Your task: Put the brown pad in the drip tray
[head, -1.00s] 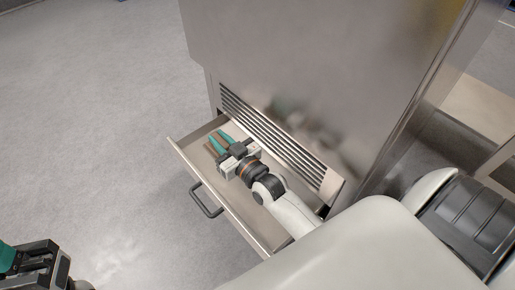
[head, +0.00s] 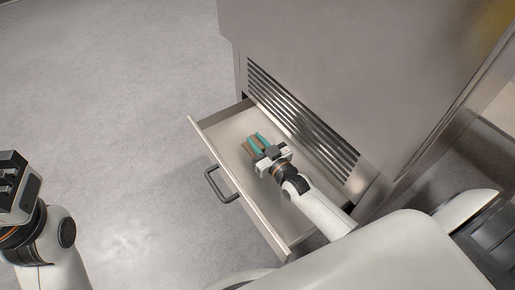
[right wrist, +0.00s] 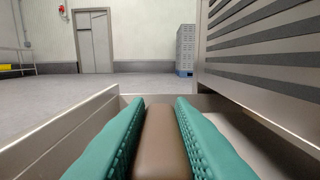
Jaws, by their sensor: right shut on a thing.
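The brown pad (right wrist: 160,140) is a smooth brown block between the two teal fingers of my right gripper (head: 257,144) and shows small in the head view. My right gripper is shut on it; the teal fingers (right wrist: 160,135) press both sides in the right wrist view. The drip tray (head: 222,158) is a shallow metal drawer pulled out from the cabinet. The gripper and pad are inside the tray's outline, between its walls. I cannot tell if the pad touches the tray floor. My left gripper (head: 12,180) is at the left edge, well away from the tray; its fingers are not clear.
A steel cabinet (head: 340,70) with a slotted vent (head: 300,120) rises right behind the tray. A dark handle (head: 218,186) sticks out from the tray's front. Open grey floor (head: 110,90) lies to the left. A door (right wrist: 93,42) and blue-grey crates (right wrist: 186,48) stand far off.

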